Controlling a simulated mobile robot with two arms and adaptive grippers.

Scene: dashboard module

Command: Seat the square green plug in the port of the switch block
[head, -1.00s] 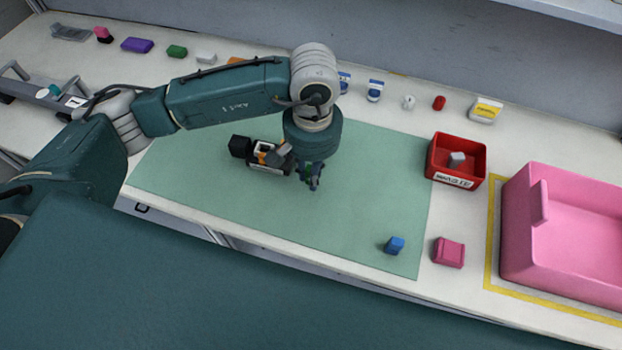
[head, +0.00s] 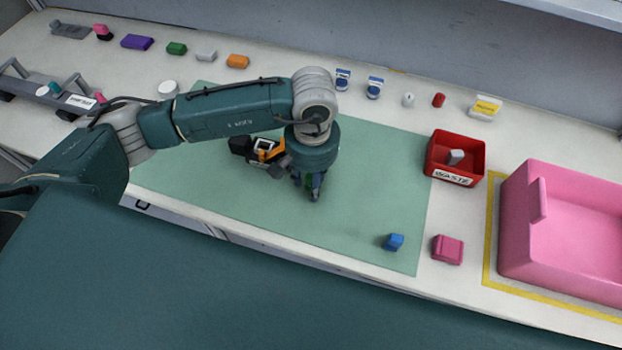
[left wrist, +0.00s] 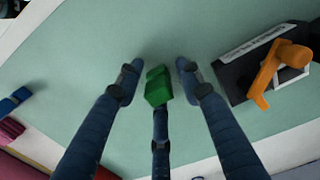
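The green plug (left wrist: 157,86) shows in the left wrist view between the fingers of my left gripper (left wrist: 157,80). Gaps show between it and the two side fingers, and it overlaps the middle finger's tip. I cannot tell whether it rests on the mat. In the head view my left gripper (head: 313,188) points down over the mat, with a bit of green among its fingers. The black switch block (head: 241,146) stands just left of it, partly covered by the wrist. It has an orange lever (left wrist: 272,72) and a white frame. My right gripper is out of view.
The green mat (head: 370,180) is clear to the right, except a blue block (head: 394,242) near its front edge. A pink block (head: 448,249), red waste bin (head: 485,165) and large pink bin (head: 520,225) stand further right. Several small items line the back.

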